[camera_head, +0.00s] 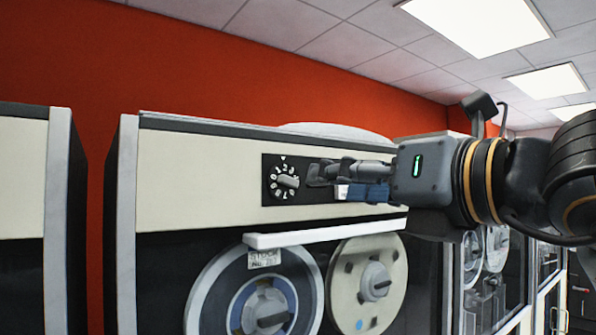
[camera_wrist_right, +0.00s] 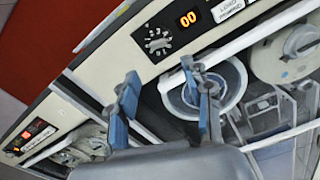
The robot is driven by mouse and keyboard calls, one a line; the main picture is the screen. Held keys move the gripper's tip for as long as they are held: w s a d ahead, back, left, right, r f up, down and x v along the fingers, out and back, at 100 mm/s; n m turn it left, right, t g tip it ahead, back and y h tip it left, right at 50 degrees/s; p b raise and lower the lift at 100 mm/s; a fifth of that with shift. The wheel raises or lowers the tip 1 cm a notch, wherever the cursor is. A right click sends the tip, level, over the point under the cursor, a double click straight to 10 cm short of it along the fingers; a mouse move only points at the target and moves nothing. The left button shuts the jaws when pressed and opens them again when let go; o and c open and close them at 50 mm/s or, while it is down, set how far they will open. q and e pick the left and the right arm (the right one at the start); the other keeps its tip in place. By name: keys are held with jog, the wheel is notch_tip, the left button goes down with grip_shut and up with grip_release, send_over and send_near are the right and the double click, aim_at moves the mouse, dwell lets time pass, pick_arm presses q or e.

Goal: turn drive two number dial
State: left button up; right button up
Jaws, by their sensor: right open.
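Contact with the dial cannot be told. My left gripper is in neither view.
A white ledge (camera_head: 325,234) juts out below the panel, above two tape reels (camera_head: 262,300) (camera_head: 367,283). Another cabinet (camera_head: 25,180) stands at the left, across a narrow gap. Further drives stand at the right.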

aim_at(291, 185)
jog(key=p+x, duration=0.4)
jog(key=x, duration=0.5)
jog(key=shift+s+r, duration=0.1)
jog(key=shift+w+a+p, duration=0.15)
jog(key=shift+w+p, duration=0.1)
jog(key=shift+p, duration=0.05)
grip_shut()
